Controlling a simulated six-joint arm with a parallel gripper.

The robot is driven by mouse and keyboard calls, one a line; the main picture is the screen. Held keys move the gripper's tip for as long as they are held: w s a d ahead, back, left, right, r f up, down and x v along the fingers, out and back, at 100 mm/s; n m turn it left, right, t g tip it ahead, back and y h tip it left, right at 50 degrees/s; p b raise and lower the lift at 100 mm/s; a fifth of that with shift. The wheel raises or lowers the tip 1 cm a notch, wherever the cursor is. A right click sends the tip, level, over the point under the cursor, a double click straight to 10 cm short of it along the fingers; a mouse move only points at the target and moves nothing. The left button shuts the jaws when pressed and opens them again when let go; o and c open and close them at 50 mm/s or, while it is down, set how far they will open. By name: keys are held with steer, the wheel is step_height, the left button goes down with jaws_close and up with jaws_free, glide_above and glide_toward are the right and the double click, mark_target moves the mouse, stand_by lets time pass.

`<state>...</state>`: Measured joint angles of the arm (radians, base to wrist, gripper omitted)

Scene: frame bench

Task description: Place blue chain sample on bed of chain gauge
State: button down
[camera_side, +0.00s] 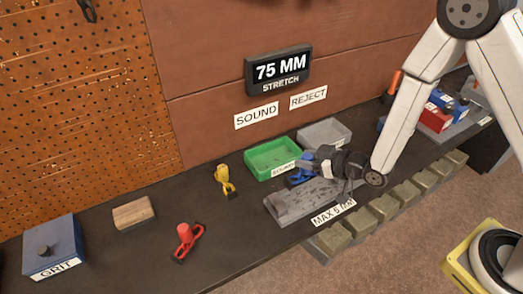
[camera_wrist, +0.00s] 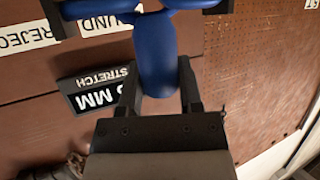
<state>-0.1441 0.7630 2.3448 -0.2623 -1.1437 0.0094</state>
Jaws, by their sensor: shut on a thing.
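The blue chain sample (camera_side: 298,180) is at my gripper (camera_side: 312,170), just over the back edge of the grey bed of the chain gauge (camera_side: 290,207). In the wrist view the sample's blue grip (camera_wrist: 157,40) is clamped between the two dark fingers of my gripper (camera_wrist: 160,68), with dark parts at its ends. My gripper and wrist hide part of the sample and bed in the side view. I cannot tell whether the sample touches the bed.
A green tray (camera_side: 253,160) and a grey tray (camera_side: 340,131) stand behind the gauge. A yellow sample (camera_side: 223,178), red sample (camera_side: 186,238), wooden block (camera_side: 133,212) and blue grit box (camera_side: 50,245) are left. A display (camera_side: 278,70) reads 75 MM.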

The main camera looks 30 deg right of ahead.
mark_target(312, 180)
steer(key=shift+w+d, duration=0.2)
steer(key=shift+f, duration=2.2)
steer(key=shift+f, duration=1.8)
steer(key=shift+f, duration=0.15)
steer(key=shift+c, duration=1.3)
jaws_free()
